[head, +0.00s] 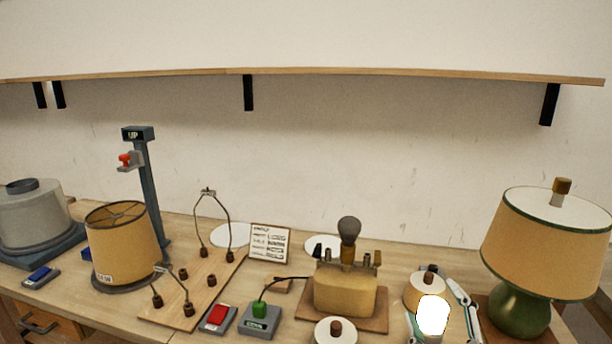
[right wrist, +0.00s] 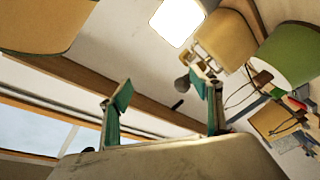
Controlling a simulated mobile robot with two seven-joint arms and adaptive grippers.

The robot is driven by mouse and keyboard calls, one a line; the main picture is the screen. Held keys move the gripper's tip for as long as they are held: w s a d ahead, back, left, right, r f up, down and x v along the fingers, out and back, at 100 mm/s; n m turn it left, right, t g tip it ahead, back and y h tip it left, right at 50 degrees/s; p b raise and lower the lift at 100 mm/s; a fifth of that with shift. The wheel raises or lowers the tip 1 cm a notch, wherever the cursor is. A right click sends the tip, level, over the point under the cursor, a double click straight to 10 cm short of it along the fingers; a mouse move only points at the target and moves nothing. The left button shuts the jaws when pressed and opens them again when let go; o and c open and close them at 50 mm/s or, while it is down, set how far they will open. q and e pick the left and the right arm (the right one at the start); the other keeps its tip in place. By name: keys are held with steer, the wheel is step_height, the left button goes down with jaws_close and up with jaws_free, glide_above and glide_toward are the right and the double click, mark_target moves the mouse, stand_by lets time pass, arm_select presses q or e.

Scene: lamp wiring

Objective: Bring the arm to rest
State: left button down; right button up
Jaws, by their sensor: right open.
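My right gripper (head: 440,308) is low at the right of the head view, between the bulb block and the green lamp, with its white and teal fingers apart. In the right wrist view the gripper (right wrist: 161,92) has its teal-padded fingers spread with nothing between them. A bright white shape (head: 433,316) shows at the gripper in the head view; I cannot tell what it is. The rest of the right arm is out of the head view. My left gripper is not in view.
A green lamp with a tan shade (head: 546,243) stands close right of the gripper. A tan block with a grey bulb (head: 349,230) stands to its left. A wired board (head: 207,268), red switch (head: 217,317) and loose shade (head: 122,240) lie further left. A shelf (head: 300,75) spans the wall.

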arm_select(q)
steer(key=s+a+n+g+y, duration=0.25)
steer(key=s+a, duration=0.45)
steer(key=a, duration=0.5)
arm_select(e)
steer(key=s+d+f+m+g+h, duration=0.1)
steer(key=s+d+f+g+h, duration=0.1)
steer(key=s+d+f+g, duration=0.7)
steer(key=s+d+f+m+g+h, duration=0.2)
steer(key=s+d+f, duration=0.2)
steer(key=s+f, duration=0.9)
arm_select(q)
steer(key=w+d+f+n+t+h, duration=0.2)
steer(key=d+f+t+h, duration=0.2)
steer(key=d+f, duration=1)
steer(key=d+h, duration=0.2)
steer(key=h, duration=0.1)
arm_select(e)
steer(key=w+a+f+m+t+y, duration=0.1)
steer(key=w+a+f+y, duration=0.1)
steer(key=a+f, duration=0.5)
steer(key=w+a+f+m+t+y, duration=0.1)
steer(key=w+a+f+t+y, duration=0.1)
steer(key=a+f+y, duration=0.3)
steer(key=a+f, duration=0.3)
steer(key=a, duration=0.1)
steer(key=shift+w+a+m+t, duration=0.2)
steer(key=shift+w+m+t, duration=0.05)
steer(key=shift+m+t, duration=0.05)
